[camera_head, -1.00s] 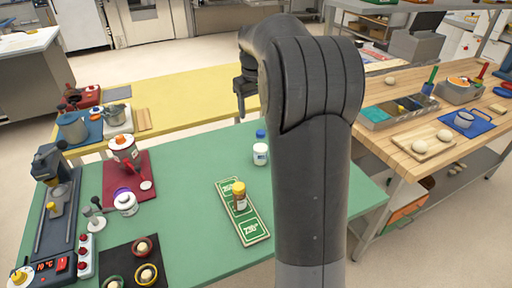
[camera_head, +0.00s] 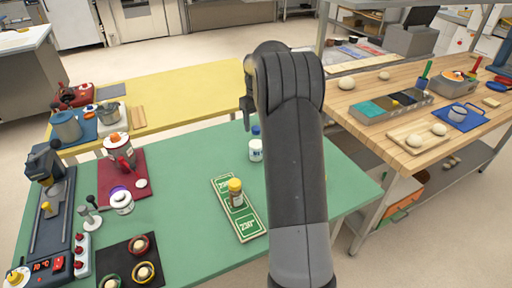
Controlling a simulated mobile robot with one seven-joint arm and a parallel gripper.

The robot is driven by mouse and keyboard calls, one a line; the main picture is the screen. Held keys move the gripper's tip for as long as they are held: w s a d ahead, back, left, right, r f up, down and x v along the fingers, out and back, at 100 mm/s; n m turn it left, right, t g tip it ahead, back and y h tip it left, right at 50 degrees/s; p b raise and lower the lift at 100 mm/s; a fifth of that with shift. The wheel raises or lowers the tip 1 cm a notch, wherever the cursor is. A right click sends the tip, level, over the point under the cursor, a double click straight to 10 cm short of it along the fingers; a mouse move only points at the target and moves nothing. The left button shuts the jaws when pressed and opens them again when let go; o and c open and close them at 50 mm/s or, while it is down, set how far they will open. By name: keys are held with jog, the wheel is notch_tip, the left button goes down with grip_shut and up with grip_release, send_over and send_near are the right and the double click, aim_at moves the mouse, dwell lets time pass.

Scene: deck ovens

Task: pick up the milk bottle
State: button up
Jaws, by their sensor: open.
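A white bottle (camera_head: 256,151), which I take to be the milk bottle, stands upright on the green table (camera_head: 200,160) near its far edge. A blue cap-like part shows just above it; I cannot tell whether that belongs to it or to another item behind. My gripper (camera_head: 247,122) hangs pointing down just above and left of the bottle in the picture. It is open and empty, and it looks apart from the bottle. My arm hides part of the table to the right of the bottle.
A red mat (camera_head: 135,185) with a kettle-like pot lies left. A yellow table (camera_head: 185,98) is behind, a wooden counter (camera_head: 370,125) right. Green surface left of the bottle is clear.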

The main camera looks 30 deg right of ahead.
aim_at(256, 128)
jog(key=f, duration=0.4)
jog(key=shift+w+f, duration=0.2)
jog(key=shift+f, duration=0.1)
jog(key=shift+c, duration=0.4)
grip_shut()
